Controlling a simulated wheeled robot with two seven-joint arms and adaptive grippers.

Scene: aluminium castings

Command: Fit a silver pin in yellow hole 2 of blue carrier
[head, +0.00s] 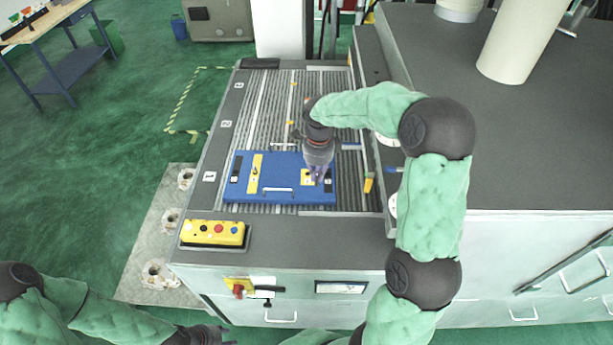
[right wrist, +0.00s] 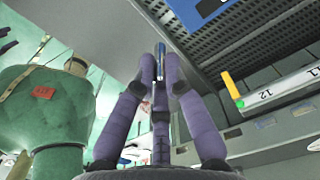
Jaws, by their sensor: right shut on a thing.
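The blue carrier (head: 215,192) lies flat on the ribbed bed of the machine, with a white bar handle near its front edge. It carries a long yellow strip (head: 254,172) on its left and a smaller yellow patch (head: 306,177) on its right. My right gripper (head: 317,178) points down over the right part of the carrier, by the small yellow patch, and partly hides it. In the right wrist view its purple fingers are shut on a thin silver pin (right wrist: 161,62). I cannot tell whether the pin touches the carrier. My left gripper (head: 224,336) is at the bottom edge, its jaws unclear.
A yellow button box (head: 213,233) stands on the machine's front ledge. A grey housing (head: 500,120) with white cylinders rises at the right. The ribbed bed (head: 265,100) behind the carrier is mostly clear. A workbench (head: 60,50) stands far left.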

